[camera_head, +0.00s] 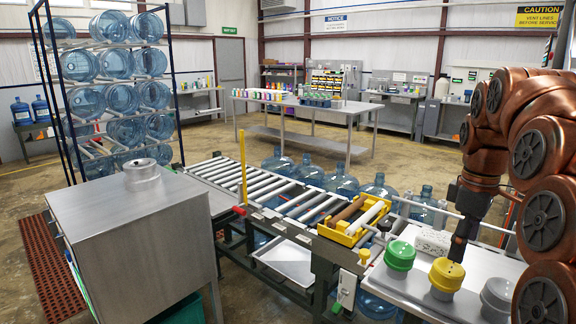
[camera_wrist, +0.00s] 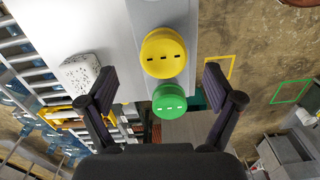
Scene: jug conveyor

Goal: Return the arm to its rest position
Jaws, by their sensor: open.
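My copper-coloured arm (camera_head: 520,130) curves in from the right, its gripper (camera_head: 458,252) hanging down over the white table, close behind the yellow-topped container in the picture. In the wrist view my gripper (camera_wrist: 159,88) is open, its two dark fingers wide apart with nothing held between them. The green lid (camera_wrist: 169,98) shows in the gap between the fingers, below them. The yellow lid (camera_wrist: 163,53) shows just past the fingertips. I cannot tell the exact height of the fingers above the lids.
Green (camera_head: 400,255), yellow (camera_head: 446,275) and grey (camera_head: 497,296) containers stand in a row on the table. A white speckled block (camera_head: 433,241) sits behind them. The roller conveyor (camera_head: 290,204) with blue jugs (camera_head: 379,190) is left. A metal cabinet (camera_head: 135,240) stands front left.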

